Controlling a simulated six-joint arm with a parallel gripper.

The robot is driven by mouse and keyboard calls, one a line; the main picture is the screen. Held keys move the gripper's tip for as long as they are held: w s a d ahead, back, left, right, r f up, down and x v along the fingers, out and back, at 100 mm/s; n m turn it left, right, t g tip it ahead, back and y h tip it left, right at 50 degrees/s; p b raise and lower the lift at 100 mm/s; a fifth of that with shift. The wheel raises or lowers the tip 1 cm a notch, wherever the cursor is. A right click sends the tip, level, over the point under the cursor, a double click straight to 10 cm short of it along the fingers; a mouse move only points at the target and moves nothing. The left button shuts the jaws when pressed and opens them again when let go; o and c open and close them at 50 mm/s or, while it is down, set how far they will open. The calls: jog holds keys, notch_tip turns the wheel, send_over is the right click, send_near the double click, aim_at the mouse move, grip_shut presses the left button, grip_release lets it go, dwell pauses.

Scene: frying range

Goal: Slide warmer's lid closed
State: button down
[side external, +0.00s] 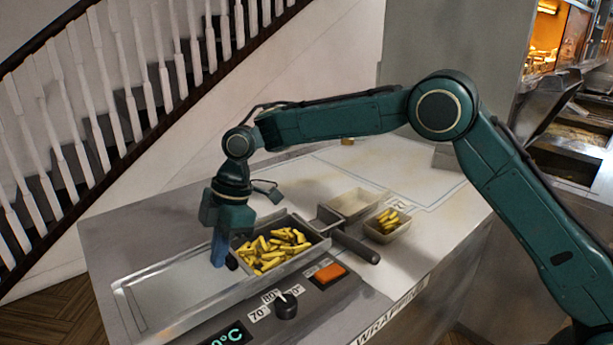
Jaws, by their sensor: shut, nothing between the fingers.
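The warmer (135,312) is a long metal-rimmed well set in the counter. Its lid looks like the flat pale grey panel (172,287) covering the left part. The right part is open and shows a heap of yellow fries (270,249). A small dark knob (232,262) stands near the panel's right end. My gripper (218,262) points down with its blue fingers shut and empty, low over the panel's right end, just left of the knob. I cannot tell whether the fingers touch the knob.
A black-handled metal tool (355,247) lies at the well's right end. Behind it are an empty pale tray (352,203) and a small tray of fries (387,226). In front are an orange switch (330,273), a black dial (286,306) and a green display (232,337). The counter behind is mostly clear.

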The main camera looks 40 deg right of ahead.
jog(key=d, duration=1.8)
jog(key=shift+d, duration=0.15)
jog(key=a, duration=0.5)
jog(key=v, duration=1)
jog(key=shift+d, duration=0.1)
